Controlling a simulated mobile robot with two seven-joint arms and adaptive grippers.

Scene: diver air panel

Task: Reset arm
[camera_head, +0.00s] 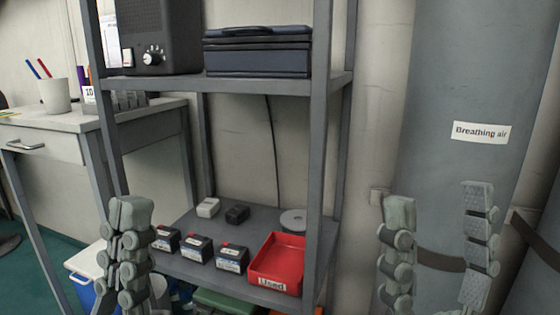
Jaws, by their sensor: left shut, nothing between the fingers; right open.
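My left gripper (131,212) shows at the lower left, its grey fingers upright and together with nothing between them. It stands in front of the left post side of the shelf rack (325,130). My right gripper (438,205) is at the lower right, its two fingers upright and wide apart, empty. It is in front of the wall and the large grey cylinder (450,85) labelled "Breathing air". Neither gripper touches an object that I can see. The rest of both arms is below the picture.
The lower shelf holds several small dark batteries (197,250), a red "Used" tray (277,262), a white block (208,207) and a grey disc (293,220). Above are a dark radio (160,35) and a dark case (258,52). A desk (50,122) with a cup (55,96) stands left.

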